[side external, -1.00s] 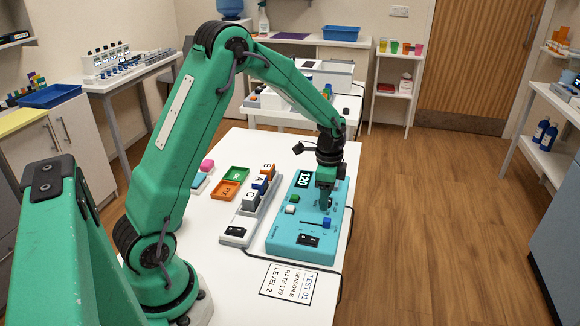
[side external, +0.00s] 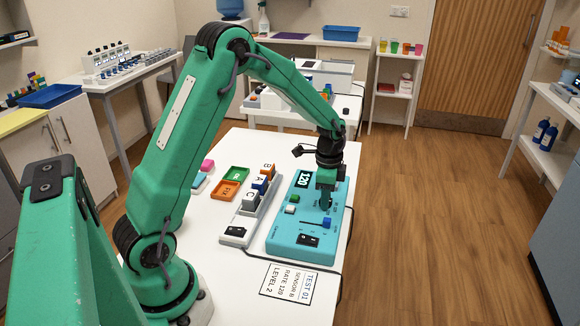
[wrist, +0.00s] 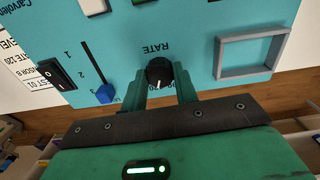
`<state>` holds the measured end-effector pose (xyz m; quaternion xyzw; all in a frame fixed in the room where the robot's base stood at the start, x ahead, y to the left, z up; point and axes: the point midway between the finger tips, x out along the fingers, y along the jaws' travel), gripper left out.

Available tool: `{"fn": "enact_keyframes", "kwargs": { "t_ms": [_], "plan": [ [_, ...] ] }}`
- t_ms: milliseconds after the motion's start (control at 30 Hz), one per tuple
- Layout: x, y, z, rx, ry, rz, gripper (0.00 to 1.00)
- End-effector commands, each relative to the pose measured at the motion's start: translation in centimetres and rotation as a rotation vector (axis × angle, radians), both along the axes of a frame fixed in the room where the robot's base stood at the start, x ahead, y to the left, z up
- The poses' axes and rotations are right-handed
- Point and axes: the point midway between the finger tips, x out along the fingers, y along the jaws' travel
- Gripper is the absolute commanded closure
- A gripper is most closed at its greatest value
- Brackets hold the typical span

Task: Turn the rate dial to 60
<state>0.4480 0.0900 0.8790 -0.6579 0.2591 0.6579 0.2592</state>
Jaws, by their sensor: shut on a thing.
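The rate dial (wrist: 159,70) is a round black knob with a white pointer mark, next to the word RATE on the turquoise panel (side external: 284,238). In the wrist view the mark points toward my gripper's body. My gripper (wrist: 160,82) is shut on the dial, one green finger on each side. In the side view my gripper (side external: 325,205) stands over the panel and hides the dial. The lit display (side external: 303,179) on the panel reads 120. Some numbers around the dial are covered by the fingers.
A blue slider (wrist: 105,94) sits at one end of its slot, close to the dial, with a black rocker switch (wrist: 54,74) beyond. A grey rectangular frame (wrist: 252,52) is on the other side.

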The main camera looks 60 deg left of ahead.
Motion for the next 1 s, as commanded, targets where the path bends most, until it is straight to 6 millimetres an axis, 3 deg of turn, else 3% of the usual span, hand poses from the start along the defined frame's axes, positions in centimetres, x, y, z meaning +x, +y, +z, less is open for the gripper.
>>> {"fn": "enact_keyframes", "kwargs": {
  "t_ms": [367, 1000],
  "plan": [
    [0.0, -0.01, 0.05, 0.0, 0.0, 0.208, 0.94],
    [0.02, -0.02, 0.08, 0.0, 0.0, 0.804, 0.94]
  ]
}}
